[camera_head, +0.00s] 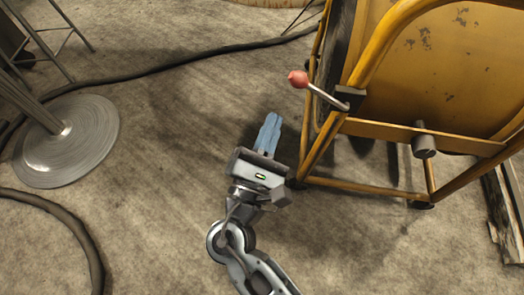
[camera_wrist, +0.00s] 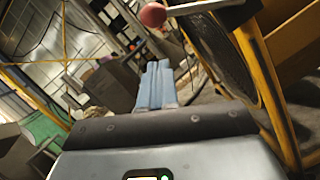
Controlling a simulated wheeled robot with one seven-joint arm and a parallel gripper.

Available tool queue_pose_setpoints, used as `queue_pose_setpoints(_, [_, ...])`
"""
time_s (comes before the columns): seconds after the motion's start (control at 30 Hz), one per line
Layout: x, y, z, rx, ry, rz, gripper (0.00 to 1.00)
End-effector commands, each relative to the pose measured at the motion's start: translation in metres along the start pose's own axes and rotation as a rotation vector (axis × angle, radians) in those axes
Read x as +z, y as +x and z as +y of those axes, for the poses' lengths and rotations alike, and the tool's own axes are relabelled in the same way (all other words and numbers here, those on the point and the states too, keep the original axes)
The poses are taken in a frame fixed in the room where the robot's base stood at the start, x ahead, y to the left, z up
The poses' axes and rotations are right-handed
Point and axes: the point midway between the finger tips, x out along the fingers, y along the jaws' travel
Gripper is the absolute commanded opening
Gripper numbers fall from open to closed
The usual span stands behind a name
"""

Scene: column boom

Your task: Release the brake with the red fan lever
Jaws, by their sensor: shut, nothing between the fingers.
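The lever is a metal rod with a red knob (camera_head: 298,78), fixed to a dark bracket (camera_head: 349,98) on the yellow frame of the machine. The knob also shows in the wrist view (camera_wrist: 152,15) at the top, with the rod running right from it. My gripper (camera_head: 271,117) has its blue fingers together and empty. In the head view it appears below and left of the knob, apart from it. In the wrist view the fingers (camera_wrist: 157,66) point ahead, with the knob above them in the picture. No contact with the lever shows.
The yellow tubular frame (camera_head: 337,120) stands close on the right, with a yellow panel (camera_head: 445,65) and a grey cylinder (camera_head: 424,146) on its crossbar. A round metal base (camera_head: 72,138) stands left. A dark cable (camera_head: 190,66) crosses the floor. Bare concrete floor lies left of my gripper.

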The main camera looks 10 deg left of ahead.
Motion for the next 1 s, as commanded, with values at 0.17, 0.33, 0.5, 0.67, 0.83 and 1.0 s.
queue_pose_setpoints(0.17, [0.011,0.026,-0.001,-0.001,0.004,-0.002,0.0])
queue_pose_setpoints(0.33, [0.024,0.038,0.0,-0.001,0.002,-0.001,0.0])
queue_pose_setpoints(0.5, [0.028,0.043,0.0,0.001,0.001,0.0,0.0])
queue_pose_setpoints(0.67, [0.029,0.043,0.001,0.001,0.001,0.001,0.0])
queue_pose_setpoints(0.83, [0.029,0.043,0.001,0.0,0.002,0.001,0.0])
queue_pose_setpoints(1.0, [0.032,0.044,0.002,-0.006,0.024,0.0,0.0])
